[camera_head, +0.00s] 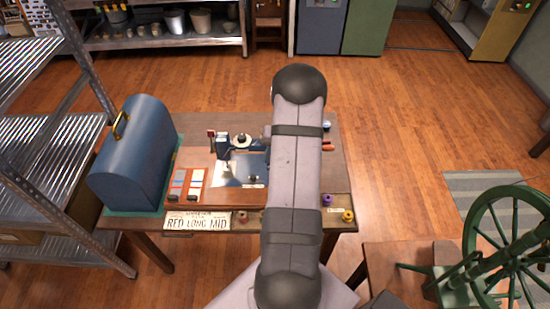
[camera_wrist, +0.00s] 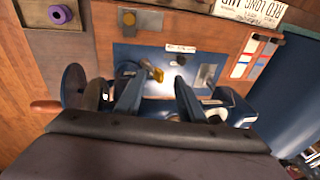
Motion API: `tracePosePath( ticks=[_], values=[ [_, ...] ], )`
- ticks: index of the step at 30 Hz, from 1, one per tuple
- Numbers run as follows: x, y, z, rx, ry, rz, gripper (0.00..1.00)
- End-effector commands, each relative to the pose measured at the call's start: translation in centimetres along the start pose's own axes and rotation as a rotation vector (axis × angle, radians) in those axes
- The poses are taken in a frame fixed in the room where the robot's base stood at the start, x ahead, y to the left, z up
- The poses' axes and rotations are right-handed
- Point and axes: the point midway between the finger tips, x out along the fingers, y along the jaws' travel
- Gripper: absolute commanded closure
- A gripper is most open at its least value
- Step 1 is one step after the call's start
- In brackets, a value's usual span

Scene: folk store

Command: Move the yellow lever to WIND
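In the wrist view a small yellow lever (camera_wrist: 157,74) stands on a blue plate (camera_wrist: 130,56). My gripper (camera_wrist: 157,83) has its two fingers apart, with the lever just beyond and roughly between the tips. Nothing shows held, and I cannot tell whether a finger touches the lever. A small white label (camera_wrist: 180,48) sits on the plate, its text too small to read, so I cannot tell which position is WIND. In the head view the sewing machine (camera_head: 238,146) stands on the table; my arm covers its right part, and the lever and gripper are hidden.
A blue domed case (camera_head: 132,160) stands at the table's left. A RED LONG MID sign (camera_head: 197,222) is at the front edge. Purple (camera_head: 327,200) and yellow (camera_head: 348,216) spools sit at the front right. A green spinning wheel (camera_head: 510,245) stands right of the table.

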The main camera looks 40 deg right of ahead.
Motion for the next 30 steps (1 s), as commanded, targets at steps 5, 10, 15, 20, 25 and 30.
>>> tracePosePath(
  ticks=[5,10,15,20,25,30],
  values=[
    [-1.6,0.0,-0.1,0.000,0.001,0.000,0.64],
    [-2.8,0.0,0.0,0.000,0.000,0.000,0.64],
    [-3.9,0.0,-0.1,0.000,0.001,0.000,0.64],
    [-4.3,0.0,0.0,0.000,0.000,0.000,0.64],
    [-4.3,0.0,0.0,0.000,0.000,0.000,0.64],
    [-4.3,0.0,0.0,0.000,0.000,0.000,0.64]
  ],
)
